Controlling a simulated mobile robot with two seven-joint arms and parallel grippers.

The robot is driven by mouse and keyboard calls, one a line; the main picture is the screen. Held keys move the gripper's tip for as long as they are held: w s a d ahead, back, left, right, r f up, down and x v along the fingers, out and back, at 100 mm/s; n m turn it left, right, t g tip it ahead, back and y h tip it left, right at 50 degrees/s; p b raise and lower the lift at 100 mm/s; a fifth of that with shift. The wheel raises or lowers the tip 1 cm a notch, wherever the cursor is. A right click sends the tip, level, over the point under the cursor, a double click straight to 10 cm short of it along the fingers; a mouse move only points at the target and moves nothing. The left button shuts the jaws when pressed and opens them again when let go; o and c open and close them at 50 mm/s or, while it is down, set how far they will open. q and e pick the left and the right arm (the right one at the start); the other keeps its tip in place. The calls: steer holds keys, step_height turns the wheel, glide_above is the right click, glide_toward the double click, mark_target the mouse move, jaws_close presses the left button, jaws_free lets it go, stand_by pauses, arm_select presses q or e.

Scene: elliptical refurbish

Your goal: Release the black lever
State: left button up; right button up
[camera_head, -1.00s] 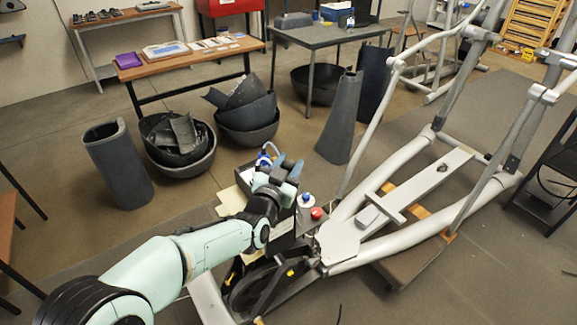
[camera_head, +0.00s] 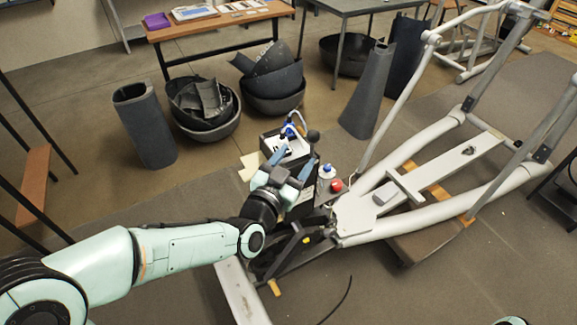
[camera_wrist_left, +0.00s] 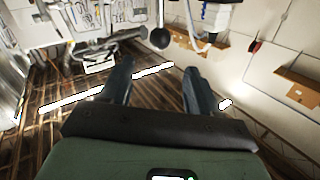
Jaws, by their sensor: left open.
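A black ball knob that looks like the end of the black lever (camera_head: 313,136) stands beside the small machine at the middle of the head view. In the left wrist view the black lever (camera_wrist_left: 159,38) shows its round knob beyond the fingertips, with a thin shaft running up from it. My left gripper (camera_head: 293,163) is open, with its two blue-grey fingers pointing toward the knob. In the left wrist view the left gripper (camera_wrist_left: 156,68) has nothing between its fingers, and the knob appears apart from them. My right gripper is not in view.
A box with a red button (camera_head: 336,185) and a blue-capped bottle (camera_head: 327,171) are right of the gripper. The grey elliptical frame (camera_head: 405,190) fills the right. Black bowls (camera_head: 205,130) and a wooden-top table (camera_head: 215,24) stand behind.

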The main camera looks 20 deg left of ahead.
arm_select(q)
steer(key=s, duration=0.2)
steer(key=shift+s+a, duration=0.15)
steer(key=shift+s, duration=0.25)
